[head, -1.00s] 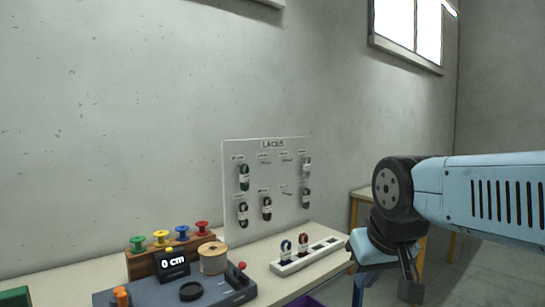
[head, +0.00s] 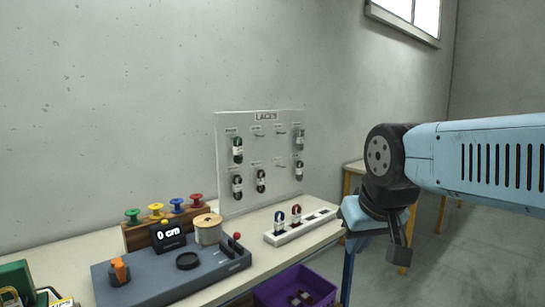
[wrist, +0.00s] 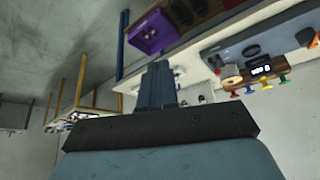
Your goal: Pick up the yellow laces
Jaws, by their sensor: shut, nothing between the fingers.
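I cannot make out yellow laces in either view. The LACES board (head: 225,175) stands at the back of the bench in the head view, with several dark or green lace bundles and some empty pegs. My gripper (head: 398,258) hangs to the right of the bench, apart from the board and rack. In the wrist view my gripper (wrist: 158,68) is shut and empty.
Colored spools, one of them yellow (head: 157,214), stand behind a grey device (head: 150,283) reading 0 cm. A purple crate (head: 272,292) sits below the bench's front edge. It also shows in the wrist view (wrist: 148,45). A wood-legged table (head: 350,175) stands behind my arm.

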